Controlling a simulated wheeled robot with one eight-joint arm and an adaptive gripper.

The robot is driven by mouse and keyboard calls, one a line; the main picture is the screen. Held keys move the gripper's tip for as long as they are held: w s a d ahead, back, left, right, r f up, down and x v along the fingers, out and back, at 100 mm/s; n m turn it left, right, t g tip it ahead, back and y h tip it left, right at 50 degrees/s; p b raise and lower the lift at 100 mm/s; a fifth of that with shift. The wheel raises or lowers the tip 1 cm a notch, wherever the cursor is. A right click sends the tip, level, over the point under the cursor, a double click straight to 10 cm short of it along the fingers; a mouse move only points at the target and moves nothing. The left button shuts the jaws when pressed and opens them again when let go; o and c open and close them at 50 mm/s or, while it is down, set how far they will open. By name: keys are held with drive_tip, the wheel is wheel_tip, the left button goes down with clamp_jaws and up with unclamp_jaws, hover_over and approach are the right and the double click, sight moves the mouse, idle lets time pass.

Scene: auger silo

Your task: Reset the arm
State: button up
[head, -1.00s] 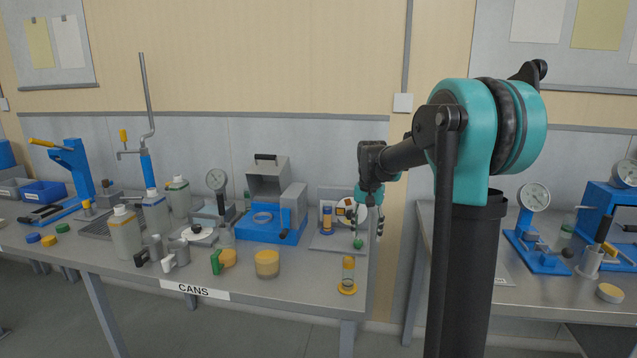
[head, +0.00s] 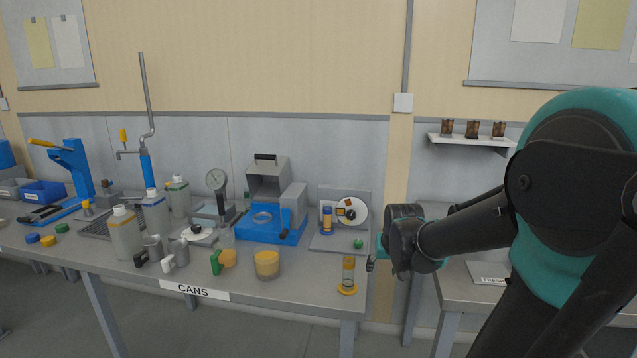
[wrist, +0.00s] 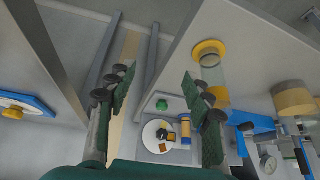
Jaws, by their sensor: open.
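My arm reaches in from the right of the head view. My gripper (head: 371,264) is at the right end of the CANS table (head: 325,300), partly hidden behind my wrist. In the wrist view its two fingers (wrist: 157,88) stand wide apart with nothing held between them. A glass tube with a yellow base (head: 348,277) stands upright near the table corner, just left of my gripper. It also shows in the wrist view (wrist: 212,62), beyond the right finger. A grey stand with a white disc (head: 357,212) and a small green knob (head: 358,244) is behind it.
The table holds a blue-based grey machine (head: 268,233), a jar of yellow material (head: 267,264), several bottles (head: 126,234), metal jugs and a dial gauge (head: 217,181). Another table (head: 480,288) stands at the right, with a gap between. A shelf (head: 472,140) hangs above it.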

drive_tip(key=s+f, duration=0.4)
drive_tip(key=s, duration=0.4)
drive_tip(key=s+f+g, duration=0.1)
drive_tip(key=s+f, duration=0.3)
drive_tip(key=s, duration=0.4)
drive_tip(key=shift+d+f+n, duration=0.4)
